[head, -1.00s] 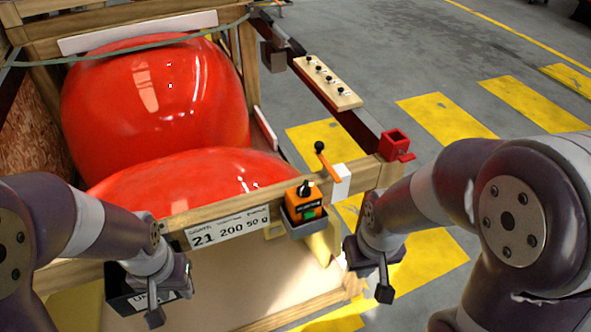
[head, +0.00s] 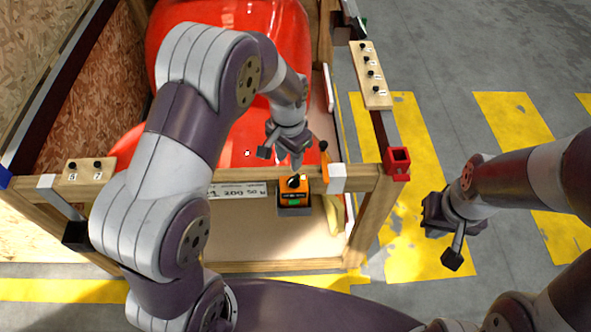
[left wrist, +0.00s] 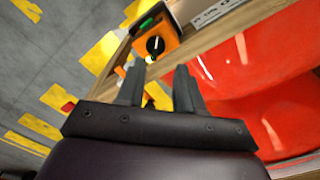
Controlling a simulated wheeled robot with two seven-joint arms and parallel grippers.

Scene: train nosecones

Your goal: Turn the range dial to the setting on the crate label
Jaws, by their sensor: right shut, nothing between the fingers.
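The orange range box (head: 294,197) with a green patch sits in a dark holder on the crate's front rail. Its black dial (head: 293,182) is on top; the left wrist view shows the knob (left wrist: 155,45) with a white pointer line. The white crate label (head: 238,190) is left of the box, partly hidden by my left arm; 200 can be read. My left gripper (head: 281,159) is open and empty, just behind and above the dial, not touching it. Its fingers (left wrist: 158,76) point toward the box. My right gripper (head: 452,258) is shut and empty, out to the right.
The wooden crate (head: 220,268) holds red nosecones (head: 235,28). An orange lever (head: 324,160) with a black knob stands right of the dial by a white block (head: 337,178). A red bracket (head: 397,164) marks the corner. Knobbed boards (head: 372,92) lie on the rails.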

